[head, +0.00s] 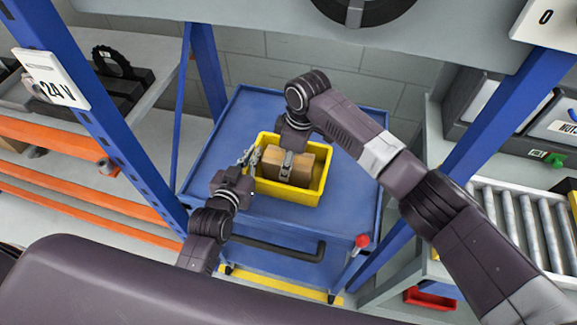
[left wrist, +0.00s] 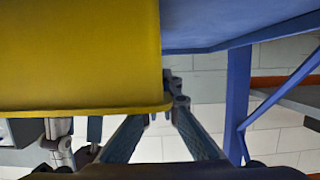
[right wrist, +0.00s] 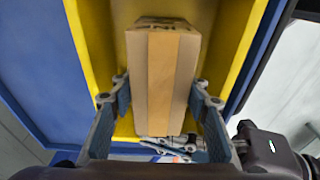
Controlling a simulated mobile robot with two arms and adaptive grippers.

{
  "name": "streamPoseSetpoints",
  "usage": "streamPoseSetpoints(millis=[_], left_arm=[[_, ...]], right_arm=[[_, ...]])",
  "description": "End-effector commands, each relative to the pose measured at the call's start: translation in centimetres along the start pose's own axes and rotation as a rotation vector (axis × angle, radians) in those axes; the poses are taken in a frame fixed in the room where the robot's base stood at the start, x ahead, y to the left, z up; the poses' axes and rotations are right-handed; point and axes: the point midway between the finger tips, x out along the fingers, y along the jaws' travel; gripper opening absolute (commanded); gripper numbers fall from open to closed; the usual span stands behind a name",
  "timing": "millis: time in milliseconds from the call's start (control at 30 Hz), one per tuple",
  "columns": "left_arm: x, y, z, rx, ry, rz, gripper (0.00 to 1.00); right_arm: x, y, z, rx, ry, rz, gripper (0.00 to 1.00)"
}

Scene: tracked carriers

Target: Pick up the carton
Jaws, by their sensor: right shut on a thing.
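The carton (head: 310,168) is a brown box with a lighter tape strip, within the walls of a yellow bin (head: 318,197). My right gripper (head: 288,168) reaches down over it. In the right wrist view the fingers press on both sides of the carton (right wrist: 168,80); I cannot tell whether its underside touches the bin floor. My left gripper (head: 250,157) is at the bin's left rim, its fingers apart.
The bin stands on a blue cart (head: 225,130) with a dark handle (head: 285,250) and a red knob (head: 362,240). Blue posts stand on both sides. Orange-edged shelves (head: 80,140) are at left, a roller conveyor (head: 515,225) at right. Cart top around the bin is clear.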

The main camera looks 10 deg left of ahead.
Motion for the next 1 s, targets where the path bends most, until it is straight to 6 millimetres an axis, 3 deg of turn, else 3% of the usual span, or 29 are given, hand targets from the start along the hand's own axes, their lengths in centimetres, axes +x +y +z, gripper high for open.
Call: streamPoseSetpoints(millis=[367,800,1000], left_arm=[[0.0,0.0,0.1,-0.001,-0.003,0.001,0.0],[0.0,0.0,0.1,-0.001,-0.004,0.001,0.0],[0.0,0.0,0.1,-0.001,-0.004,0.001,0.0]], right_arm=[[-0.7,0.1,-0.2,-0.001,0.004,0.003,0.0],[-8.1,0.1,-1.4,-0.003,0.004,0.005,0.0],[-9.9,0.0,-1.6,-0.002,0.003,0.003,0.0]])
